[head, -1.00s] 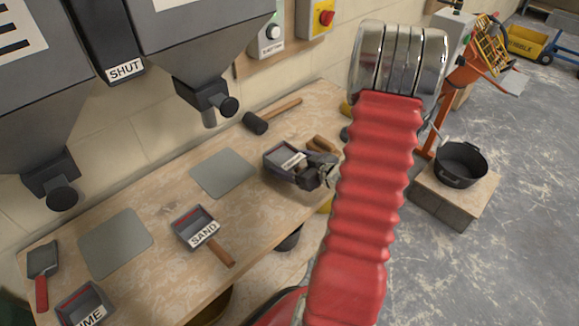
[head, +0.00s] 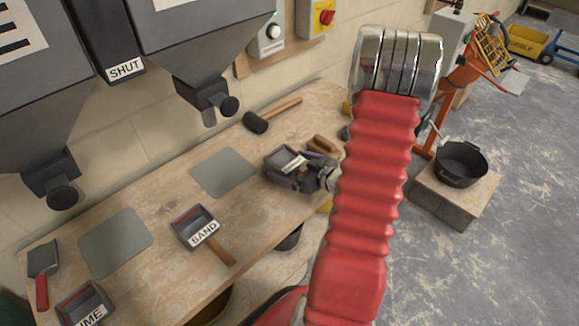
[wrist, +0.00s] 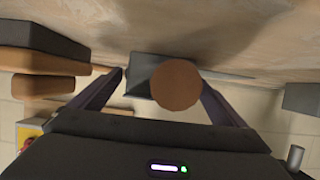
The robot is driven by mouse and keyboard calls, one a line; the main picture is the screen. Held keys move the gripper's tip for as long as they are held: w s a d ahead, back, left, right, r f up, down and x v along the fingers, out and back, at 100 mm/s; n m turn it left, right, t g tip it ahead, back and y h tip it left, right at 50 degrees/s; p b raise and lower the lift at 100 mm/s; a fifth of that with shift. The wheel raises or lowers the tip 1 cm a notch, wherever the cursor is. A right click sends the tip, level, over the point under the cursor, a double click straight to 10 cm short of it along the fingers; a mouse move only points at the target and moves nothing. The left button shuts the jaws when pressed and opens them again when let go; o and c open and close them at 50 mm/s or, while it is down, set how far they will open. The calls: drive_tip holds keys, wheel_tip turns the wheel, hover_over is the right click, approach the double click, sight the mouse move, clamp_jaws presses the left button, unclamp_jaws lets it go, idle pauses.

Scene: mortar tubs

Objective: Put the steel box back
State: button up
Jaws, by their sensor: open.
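A small dark steel box (head: 281,156) with a red strip inside and a white label stands on the right part of the bench; the label is unreadable. My gripper (head: 289,170) is open close at its right-hand side. In the wrist view, a round wooden handle end (wrist: 176,85) appears between my open fingers (wrist: 163,82), with a grey box body (wrist: 140,76) partly hidden behind it. I cannot tell whether the fingers touch it. A similar box marked SAND (head: 194,226) with a wooden handle lies left of it. Another, marked LIME (head: 85,303), is at the lower left.
Two bare grey mats (head: 222,172) (head: 116,242) lie on the bench (head: 160,205). A mallet (head: 257,122) lies behind, wooden-handled tools (head: 322,144) sit close to my gripper, and a trowel (head: 43,262) lies left. Hopper outlets (head: 210,98) hang above.

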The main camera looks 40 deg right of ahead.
drive_tip(key=shift+r, duration=0.15)
drive_tip(key=v, duration=1.2)
idle(0.8)
